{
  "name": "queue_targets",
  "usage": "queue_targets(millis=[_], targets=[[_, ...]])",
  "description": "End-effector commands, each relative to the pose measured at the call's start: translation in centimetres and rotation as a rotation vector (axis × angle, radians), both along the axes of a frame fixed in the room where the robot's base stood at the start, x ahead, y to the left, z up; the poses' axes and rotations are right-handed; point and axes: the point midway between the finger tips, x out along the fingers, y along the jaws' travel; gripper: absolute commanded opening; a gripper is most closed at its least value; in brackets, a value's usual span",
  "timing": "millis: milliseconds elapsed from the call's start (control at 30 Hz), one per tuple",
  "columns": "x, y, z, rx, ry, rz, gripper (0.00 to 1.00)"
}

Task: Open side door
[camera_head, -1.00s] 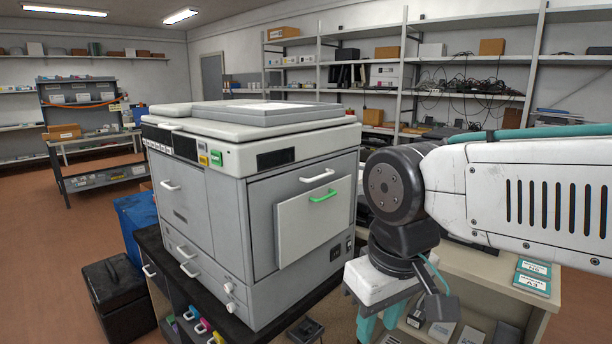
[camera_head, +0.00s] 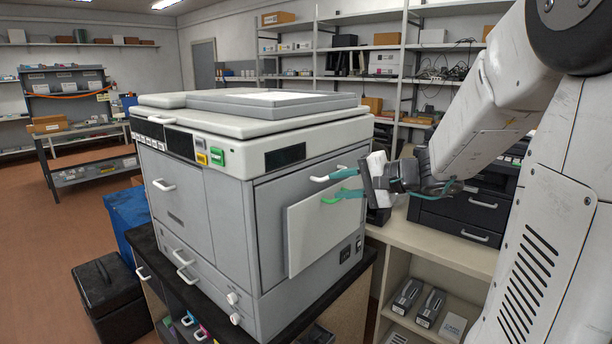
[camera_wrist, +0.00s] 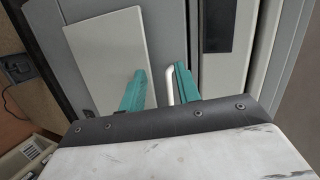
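A grey copier (camera_head: 220,215) stands on a black-topped stand. Its right-hand face has a grey side door (camera_head: 268,215) with a white bar handle (camera_head: 319,179) near the top. In the wrist view the white handle (camera_wrist: 169,85) shows between the spread fingers, closer to the right one. I see no finger clearly touching it.
A beige bench (camera_head: 450,255) with several small boxes on its shelf stands to the right, with a black device (camera_head: 465,210) on top. A black box (camera_head: 110,295) and a blue bin (camera_head: 130,215) stand left of the copier.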

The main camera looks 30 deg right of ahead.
Motion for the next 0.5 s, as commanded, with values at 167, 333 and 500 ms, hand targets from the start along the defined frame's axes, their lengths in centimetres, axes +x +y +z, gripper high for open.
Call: queue_targets(millis=[167,333,500], targets=[[1.5,-6.5,0.0,0.065,-0.080,-0.180,0.33],[2.9,-7.0,-0.2,0.076,-0.094,-0.206,0.33],[5.5,-5.9,-0.8,0.074,-0.093,-0.203,0.33]])
